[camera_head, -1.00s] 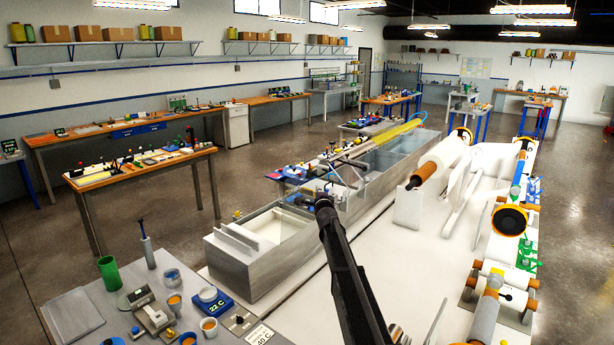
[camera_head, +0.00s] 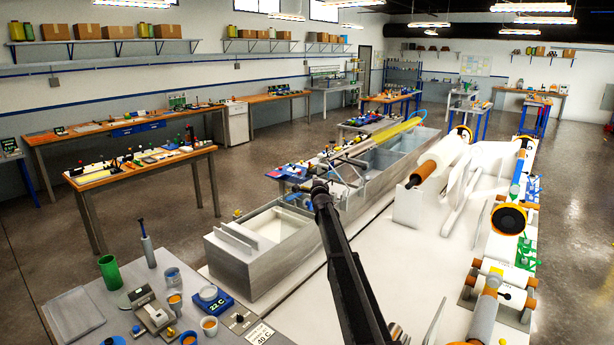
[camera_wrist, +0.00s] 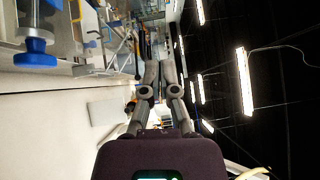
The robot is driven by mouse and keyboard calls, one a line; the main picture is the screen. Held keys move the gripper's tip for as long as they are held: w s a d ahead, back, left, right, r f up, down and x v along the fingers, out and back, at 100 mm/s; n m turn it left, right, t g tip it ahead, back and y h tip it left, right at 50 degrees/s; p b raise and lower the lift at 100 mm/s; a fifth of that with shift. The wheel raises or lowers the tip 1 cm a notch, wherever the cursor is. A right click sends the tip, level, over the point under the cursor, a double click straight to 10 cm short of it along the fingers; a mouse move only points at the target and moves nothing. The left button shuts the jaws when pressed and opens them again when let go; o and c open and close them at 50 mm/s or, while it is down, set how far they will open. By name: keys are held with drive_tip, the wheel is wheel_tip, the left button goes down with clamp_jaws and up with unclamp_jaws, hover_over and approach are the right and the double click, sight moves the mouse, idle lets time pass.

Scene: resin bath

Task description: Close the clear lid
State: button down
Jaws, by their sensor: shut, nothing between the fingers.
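A long grey metal bath (camera_head: 245,272) runs from the front middle toward the back, with an open pale basin at its near end and compartments farther along. I cannot clearly pick out the clear lid; thin bars and see-through surfaces crowd the bath's middle, partly behind my arm. My gripper (camera_head: 319,186) is over the middle of the bath in the head view, small and dark. In the wrist view my gripper's two fingers (camera_wrist: 160,66) lie close together, shut and empty. Contact with anything cannot be told.
A white deck (camera_head: 385,255) lies right of the bath, with rollers (camera_head: 438,157) on it. A grey side table (camera_head: 85,290) with cups, a green cylinder (camera_head: 110,272) and a blue scale (camera_head: 212,302) is at front left. A blue-based post (camera_wrist: 36,50) is at upper left in the wrist view.

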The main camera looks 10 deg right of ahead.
sight(306, 171)
drive_tip(key=shift+w+a+r, duration=0.2)
drive_tip(key=shift+w+a, duration=0.5)
drive_tip(key=shift+w, duration=0.3)
drive_tip(key=shift+w+a+r, duration=0.15)
drive_tip(key=shift+w+a, duration=0.5)
drive_tip(key=shift+w, duration=0.35)
drive_tip(key=shift+w+r+p, duration=0.1)
drive_tip(key=shift+w+p, duration=0.15)
drive_tip(key=shift+p, duration=0.3)
